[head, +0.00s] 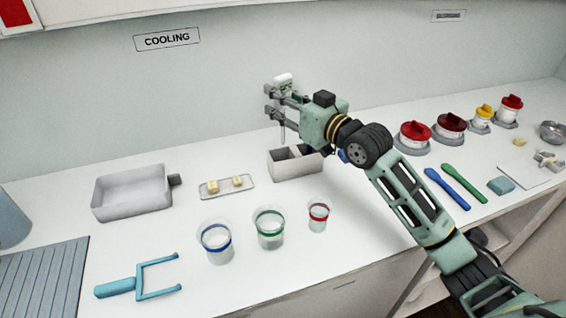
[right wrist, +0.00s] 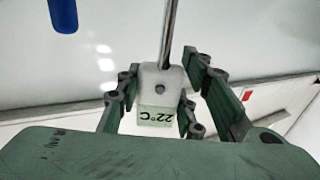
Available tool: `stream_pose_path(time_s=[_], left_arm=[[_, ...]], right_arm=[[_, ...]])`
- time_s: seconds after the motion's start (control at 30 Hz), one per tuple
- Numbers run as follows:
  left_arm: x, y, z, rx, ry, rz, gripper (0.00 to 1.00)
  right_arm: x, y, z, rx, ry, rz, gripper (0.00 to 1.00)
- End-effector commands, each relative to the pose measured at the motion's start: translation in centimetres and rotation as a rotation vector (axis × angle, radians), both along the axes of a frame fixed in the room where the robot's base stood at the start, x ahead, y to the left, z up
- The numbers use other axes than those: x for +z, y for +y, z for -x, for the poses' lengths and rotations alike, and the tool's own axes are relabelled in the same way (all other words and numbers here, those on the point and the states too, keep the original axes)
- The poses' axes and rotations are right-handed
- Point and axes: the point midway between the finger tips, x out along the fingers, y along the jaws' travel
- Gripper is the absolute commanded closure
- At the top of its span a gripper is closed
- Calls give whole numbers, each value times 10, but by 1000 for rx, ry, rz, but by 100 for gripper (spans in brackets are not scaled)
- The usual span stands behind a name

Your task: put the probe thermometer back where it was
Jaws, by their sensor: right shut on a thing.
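The probe thermometer (head: 283,83) has a white head and a thin metal probe hanging down, roughly upright. My right gripper (head: 277,104) is shut on its head and holds it in the air. In the right wrist view the thermometer (right wrist: 158,82) sits between the fingers (right wrist: 165,95), its small display reading 22°C upside down. A grey open box (head: 293,168) with a divider stands on the counter below the probe. The probe tip appears above the box's back left part; whether it is directly over the box I cannot tell. My left gripper is not in view.
Left of the box are a small tray (head: 228,188) with yellowish cubes and a grey pan (head: 130,195). Several banded cups (head: 270,232) stand in front. A turquoise fork-like tool (head: 135,284) lies front left. Lidded jars (head: 414,138) and spatulas (head: 463,183) are to the right.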

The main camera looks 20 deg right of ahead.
Motion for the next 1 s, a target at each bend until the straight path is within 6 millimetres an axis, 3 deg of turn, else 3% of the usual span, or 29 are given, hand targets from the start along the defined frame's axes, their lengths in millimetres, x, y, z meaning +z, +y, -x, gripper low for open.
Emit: stream_pose_path(time_s=[0.2,0.6,1.0], left_arm=[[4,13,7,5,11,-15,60],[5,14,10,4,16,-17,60],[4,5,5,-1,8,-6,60]], right_arm=[[-41,0,0,0,8,0,98],[-90,0,0,0,5,2,98],[-99,0,0,0,2,1,98]])
